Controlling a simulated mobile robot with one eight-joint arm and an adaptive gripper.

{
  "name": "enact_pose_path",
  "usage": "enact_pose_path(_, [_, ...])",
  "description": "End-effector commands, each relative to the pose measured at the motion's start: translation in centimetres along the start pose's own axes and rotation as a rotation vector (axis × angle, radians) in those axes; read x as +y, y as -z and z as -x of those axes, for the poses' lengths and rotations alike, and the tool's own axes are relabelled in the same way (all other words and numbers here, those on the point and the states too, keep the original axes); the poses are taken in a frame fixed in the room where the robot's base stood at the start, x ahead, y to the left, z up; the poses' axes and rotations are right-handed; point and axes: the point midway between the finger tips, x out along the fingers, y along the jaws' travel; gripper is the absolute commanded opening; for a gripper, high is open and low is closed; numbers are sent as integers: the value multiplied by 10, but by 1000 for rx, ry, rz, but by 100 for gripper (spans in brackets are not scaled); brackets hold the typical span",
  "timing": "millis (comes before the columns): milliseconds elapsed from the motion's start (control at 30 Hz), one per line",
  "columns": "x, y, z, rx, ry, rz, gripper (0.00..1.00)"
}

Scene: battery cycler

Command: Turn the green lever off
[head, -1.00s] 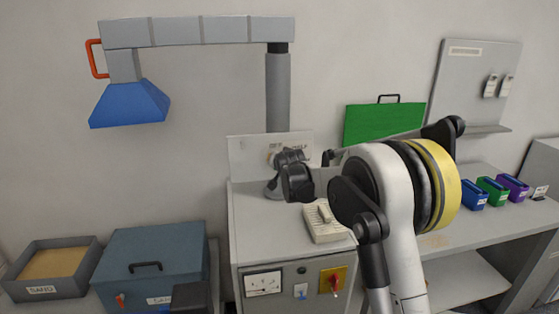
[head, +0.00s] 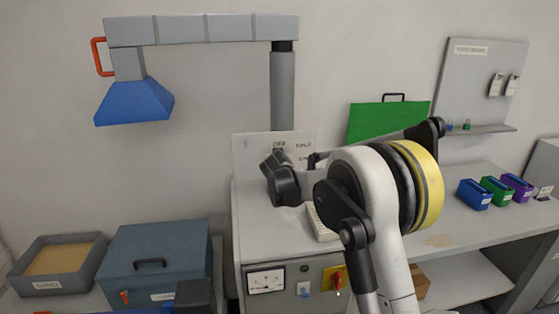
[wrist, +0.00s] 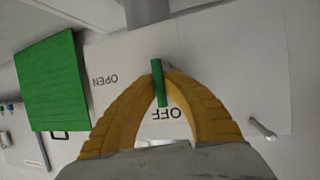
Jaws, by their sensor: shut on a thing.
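The green lever (wrist: 158,82) shows in the wrist view as a short green bar. It stands in front of a white panel (wrist: 205,60) with the words OPEN and OFF, both upside down in this view. My gripper (wrist: 160,80) has its two yellow fingers closed on the lever from both sides, with the tips meeting around it. In the head view, the white label panel (head: 302,146) stands at the back of the grey cabinet. My arm's dark wrist hides the lever and my fingertips there.
A green board (head: 388,121) with a handle stands behind my arm. A meter (head: 265,281) and a red switch on a yellow plate (head: 336,278) are on the cabinet front. A blue hood (head: 135,102) hangs at upper left. Coloured boxes (head: 496,189) stand on the right bench.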

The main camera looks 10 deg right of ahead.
Motion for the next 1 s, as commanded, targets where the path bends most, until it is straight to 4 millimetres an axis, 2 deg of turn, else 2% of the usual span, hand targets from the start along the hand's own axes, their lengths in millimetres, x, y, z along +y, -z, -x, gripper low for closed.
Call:
enact_pose_path(167, [1, -3, 0, -6, -3, -1, 0])
enact_pose_path(200, [1, -3, 0, -6, -3, -1, 16])
enact_pose_path(267, [1, -3, 0, -5, -3, -1, 34])
enact_pose_path(567, [0, -1, 0, -3, -1, -1, 34])
enact_pose_path(667, [0, -1, 7, -2, 0, -1, 34])
enact_pose_path(767, [0, -1, 22, -2, -1, 0, 34])
enact_pose_path(1000, [0, -2, 77, -3, 0, 1, 34])
